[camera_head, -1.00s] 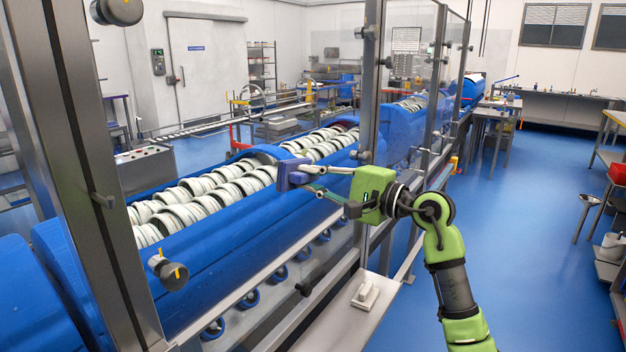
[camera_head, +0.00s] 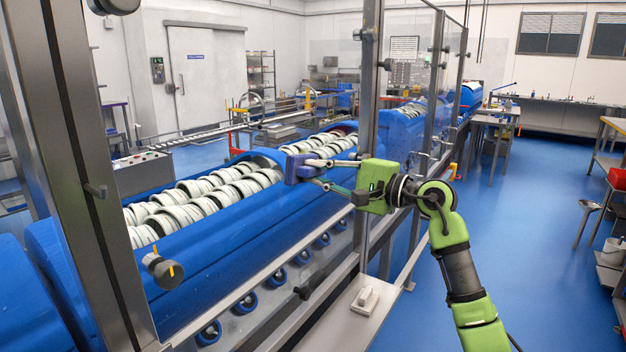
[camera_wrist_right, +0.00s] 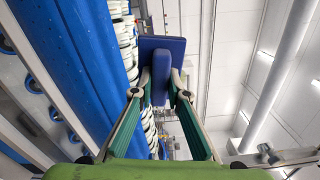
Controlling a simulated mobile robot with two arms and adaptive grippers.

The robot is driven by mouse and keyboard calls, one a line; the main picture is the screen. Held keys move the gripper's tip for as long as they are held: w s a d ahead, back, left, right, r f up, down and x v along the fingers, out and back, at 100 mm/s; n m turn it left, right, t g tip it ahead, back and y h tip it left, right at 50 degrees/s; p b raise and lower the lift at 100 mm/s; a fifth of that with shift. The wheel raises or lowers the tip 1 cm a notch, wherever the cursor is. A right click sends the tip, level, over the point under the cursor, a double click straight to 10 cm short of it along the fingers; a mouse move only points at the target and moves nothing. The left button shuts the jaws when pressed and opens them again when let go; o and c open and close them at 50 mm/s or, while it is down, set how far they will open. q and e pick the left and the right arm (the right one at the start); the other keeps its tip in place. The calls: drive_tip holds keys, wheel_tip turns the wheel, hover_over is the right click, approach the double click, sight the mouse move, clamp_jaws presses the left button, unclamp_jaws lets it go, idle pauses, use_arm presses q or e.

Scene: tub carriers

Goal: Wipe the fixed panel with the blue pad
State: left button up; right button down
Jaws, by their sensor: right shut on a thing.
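The blue pad (camera_head: 299,168) is in my right gripper (camera_head: 318,173), whose fingers are shut on its grip. In the right wrist view the pad's flat plate (camera_wrist_right: 163,47) stands beyond the fingertips (camera_wrist_right: 159,93), with its grip between them. The fixed panel (camera_head: 250,225) is the clear pane between the metal posts, in front of the conveyor. The pad is upright against or close to this pane; I cannot tell if they touch. My left gripper is not in view.
Behind the pane a blue conveyor (camera_head: 240,215) carries rows of white tubs (camera_head: 190,203). A metal post (camera_head: 366,130) stands close to my right gripper.

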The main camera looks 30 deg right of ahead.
drive_tip(key=shift+w+d+b, duration=0.3)
drive_tip(key=shift+d, duration=0.3)
drive_tip(key=shift+w+d+b, duration=0.3)
drive_tip(key=shift+d, duration=0.25)
drive_tip(key=shift+w+d, duration=0.25)
drive_tip(key=shift+d, duration=0.35)
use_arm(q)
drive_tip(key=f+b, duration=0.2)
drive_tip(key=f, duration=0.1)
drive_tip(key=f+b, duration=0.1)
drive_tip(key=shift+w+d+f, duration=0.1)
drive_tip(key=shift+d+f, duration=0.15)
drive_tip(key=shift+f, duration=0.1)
use_arm(e)
drive_tip(key=shift+a, duration=0.1)
